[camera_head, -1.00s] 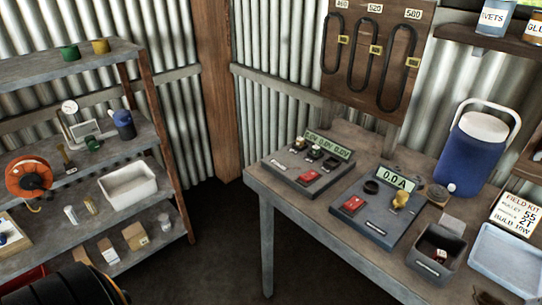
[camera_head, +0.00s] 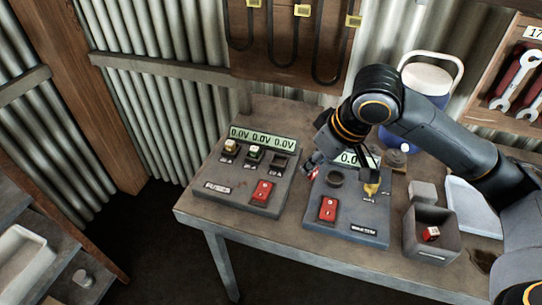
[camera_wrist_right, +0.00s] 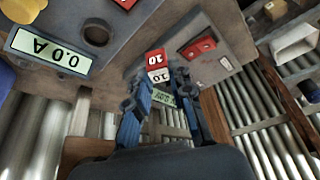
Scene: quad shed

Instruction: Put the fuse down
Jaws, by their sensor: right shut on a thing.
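My right gripper (camera_head: 313,163) is shut on a small red and white fuse (camera_head: 311,173). In the right wrist view my gripper (camera_wrist_right: 157,82) has the fuse (camera_wrist_right: 155,59) between its fingertips, and its faces read "10". The fuse is over the gap between two grey panels, apparently above the bench; its exact height is unclear. The left panel (camera_head: 216,187) has three sockets, two with light-topped pieces and a dark right one (camera_head: 279,163). The right panel (camera_head: 345,224) has a round dark socket (camera_head: 335,178) and a yellow knob (camera_head: 371,190). My left gripper is not in view.
A grey bin (camera_head: 411,249) on the bench (camera_head: 200,213) holds another red and white piece (camera_head: 431,233). Red switches (camera_head: 262,191) rise from the panels. The bench's front-left corner is clear.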

